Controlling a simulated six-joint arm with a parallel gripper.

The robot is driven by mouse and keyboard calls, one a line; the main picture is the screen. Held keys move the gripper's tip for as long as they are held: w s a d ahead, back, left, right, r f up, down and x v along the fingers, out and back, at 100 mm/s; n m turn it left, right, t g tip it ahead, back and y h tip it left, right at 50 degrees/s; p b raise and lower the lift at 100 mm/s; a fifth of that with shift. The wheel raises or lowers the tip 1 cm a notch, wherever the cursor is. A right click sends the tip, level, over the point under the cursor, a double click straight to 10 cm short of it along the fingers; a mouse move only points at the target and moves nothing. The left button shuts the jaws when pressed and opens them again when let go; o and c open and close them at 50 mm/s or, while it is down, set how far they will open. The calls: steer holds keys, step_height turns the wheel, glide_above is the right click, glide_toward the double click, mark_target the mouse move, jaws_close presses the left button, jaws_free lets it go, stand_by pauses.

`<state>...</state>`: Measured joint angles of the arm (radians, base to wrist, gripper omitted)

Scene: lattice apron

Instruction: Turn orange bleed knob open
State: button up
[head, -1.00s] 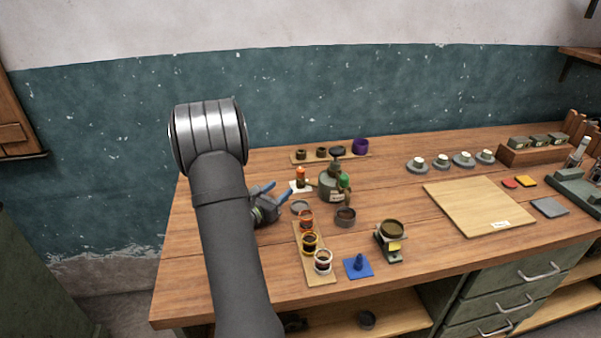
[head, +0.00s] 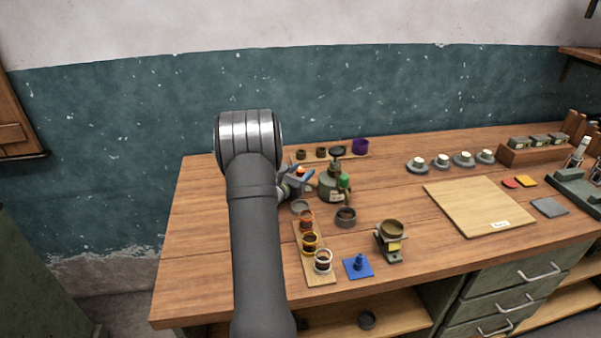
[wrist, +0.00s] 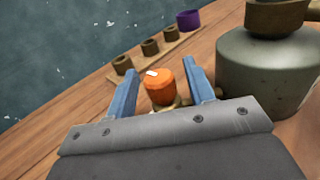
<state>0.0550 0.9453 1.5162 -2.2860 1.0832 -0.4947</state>
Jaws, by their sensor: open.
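The orange bleed knob (wrist: 160,88) stands upright between the two blue fingers of my gripper (wrist: 162,88) in the wrist view. The fingers are open, with a gap showing on each side of the knob. A small white mark shows on the knob's top. In the head view my gripper (head: 300,178) is around the knob (head: 300,171), which is mostly hidden by the fingers. The green-grey pot (head: 333,188) the knob sits beside is just right of my gripper; it also fills the right of the wrist view (wrist: 265,70).
A strip with brown cups and a purple cup (head: 360,146) lies behind. A board of coloured jars (head: 318,277) and a grey dish (head: 300,206) lie in front. A dark cup (head: 346,217), a blue piece (head: 358,265) and a small stand (head: 391,241) are to the right front.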

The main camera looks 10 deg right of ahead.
steer(key=c, duration=0.9)
steer(key=shift+n+t+y, duration=0.6)
steer(key=shift+y, duration=0.1)
steer(key=shift+c, duration=0.2)
steer(key=shift+y, duration=0.3)
steer(key=o, duration=0.9)
steer(key=shift+o, duration=0.2)
steer(key=v, duration=1.7)
steer(key=shift+s+a+f, duration=0.1)
steer(key=shift+s+f, duration=0.1)
